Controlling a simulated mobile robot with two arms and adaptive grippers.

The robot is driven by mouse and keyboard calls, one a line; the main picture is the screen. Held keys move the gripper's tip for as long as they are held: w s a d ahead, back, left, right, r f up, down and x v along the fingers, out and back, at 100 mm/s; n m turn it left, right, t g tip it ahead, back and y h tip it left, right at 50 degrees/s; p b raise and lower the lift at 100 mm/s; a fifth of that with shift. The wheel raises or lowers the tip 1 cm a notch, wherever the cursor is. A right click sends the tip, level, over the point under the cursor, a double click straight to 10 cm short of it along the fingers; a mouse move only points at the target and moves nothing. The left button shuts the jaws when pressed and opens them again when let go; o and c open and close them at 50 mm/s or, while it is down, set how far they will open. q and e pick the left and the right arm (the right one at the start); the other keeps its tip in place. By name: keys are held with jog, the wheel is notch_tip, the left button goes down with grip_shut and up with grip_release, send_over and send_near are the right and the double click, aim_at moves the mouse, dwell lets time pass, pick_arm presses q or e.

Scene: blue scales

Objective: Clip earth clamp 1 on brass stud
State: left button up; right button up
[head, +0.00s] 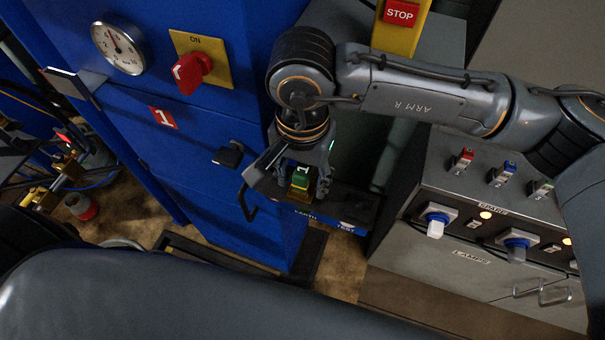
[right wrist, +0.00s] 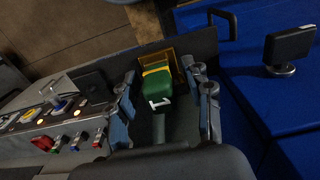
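The green clamp (head: 300,180) with a yellow band and a white 1 stands on the dark shelf marked EARTH TEST (head: 345,222). It also shows in the right wrist view (right wrist: 154,88). A brass-coloured piece (right wrist: 177,66) is at its far end; I cannot tell whether it belongs to the clamp. My right gripper (head: 299,186) is open, with its fingers on both sides of the clamp. The right wrist view shows gaps between the clamp and the fingers. Brass-coloured parts (head: 62,172) show at the far left; I cannot tell whether the stud is among them. My left gripper is not in view.
A blue cabinet (head: 225,110) with a gauge (head: 117,48), a red ON switch (head: 190,72) and a black handle (head: 229,155) stands left of the clamp. A grey lamp panel (head: 490,220) with switches is at the right. Brown floor (head: 130,205) shows at lower left.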

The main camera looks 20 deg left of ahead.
jog(key=shift+r, duration=0.1)
notch_tip(320, 180, up, 12)
jog(key=shift+f, duration=0.1)
dwell(0.4)
dwell(0.7)
